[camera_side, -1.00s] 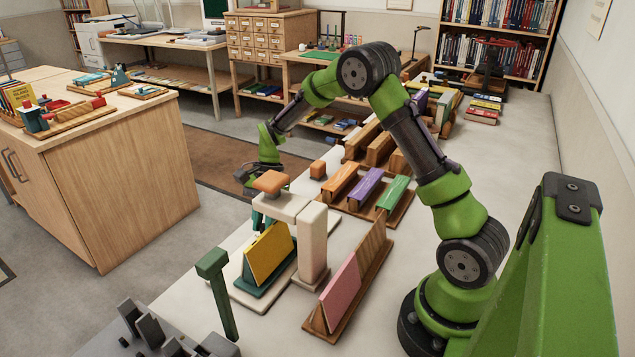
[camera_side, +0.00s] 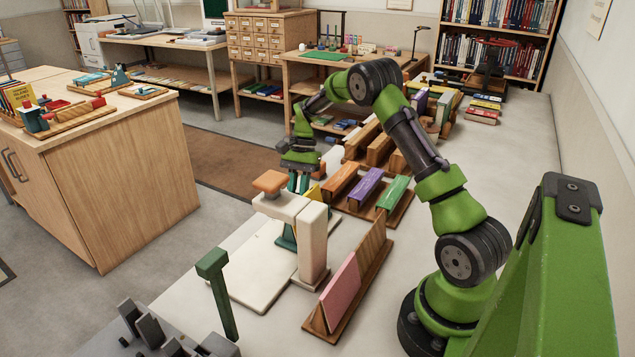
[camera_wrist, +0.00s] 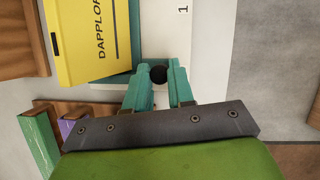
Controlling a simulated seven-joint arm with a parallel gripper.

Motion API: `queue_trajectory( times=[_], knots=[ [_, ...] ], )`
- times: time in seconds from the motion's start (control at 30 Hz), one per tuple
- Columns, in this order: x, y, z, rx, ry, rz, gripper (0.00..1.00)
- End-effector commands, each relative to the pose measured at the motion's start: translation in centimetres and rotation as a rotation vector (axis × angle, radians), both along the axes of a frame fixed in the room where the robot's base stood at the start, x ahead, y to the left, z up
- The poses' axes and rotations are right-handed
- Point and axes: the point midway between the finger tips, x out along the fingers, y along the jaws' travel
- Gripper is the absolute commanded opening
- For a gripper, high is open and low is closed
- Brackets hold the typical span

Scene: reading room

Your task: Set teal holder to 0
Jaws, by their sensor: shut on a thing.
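The teal holder (camera_side: 286,238) stands on the pale board (camera_side: 247,268), mostly hidden behind the cream arch (camera_side: 313,245). It carries a yellow book (camera_side: 313,194), which also shows at upper left in the wrist view (camera_wrist: 92,40) with its title partly readable. My gripper (camera_side: 298,183), at the far side of the arch, is shut on the holder's dark round knob (camera_wrist: 157,76). A printed "1" (camera_wrist: 183,9) shows on the pale board in the wrist view. No 0 mark is visible.
A wooden stand with a pink book (camera_side: 341,290) is at right. A rack with orange, purple and green blocks (camera_side: 368,187) lies behind. A green post (camera_side: 219,290) stands at front left. The board's near part is clear.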

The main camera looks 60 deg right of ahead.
Motion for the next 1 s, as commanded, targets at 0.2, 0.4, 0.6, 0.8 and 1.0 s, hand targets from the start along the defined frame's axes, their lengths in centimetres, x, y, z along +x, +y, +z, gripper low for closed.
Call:
queue_trajectory(
  times=[0.2,0.4,0.6,0.8,1.0],
  knots=[
    [-0.1,-0.6,0.1,-0.015,-0.004,-0.005,0.33],
    [0.0,-0.6,0.3,-0.013,-0.004,-0.004,0.33],
    [0.2,-1.6,2.8,-0.013,-0.007,-0.005,0.33],
    [0.7,-3.5,7.3,-0.015,-0.008,-0.005,0.33],
    [1.0,-5.3,11.6,-0.017,-0.006,-0.005,0.33]
  ],
)
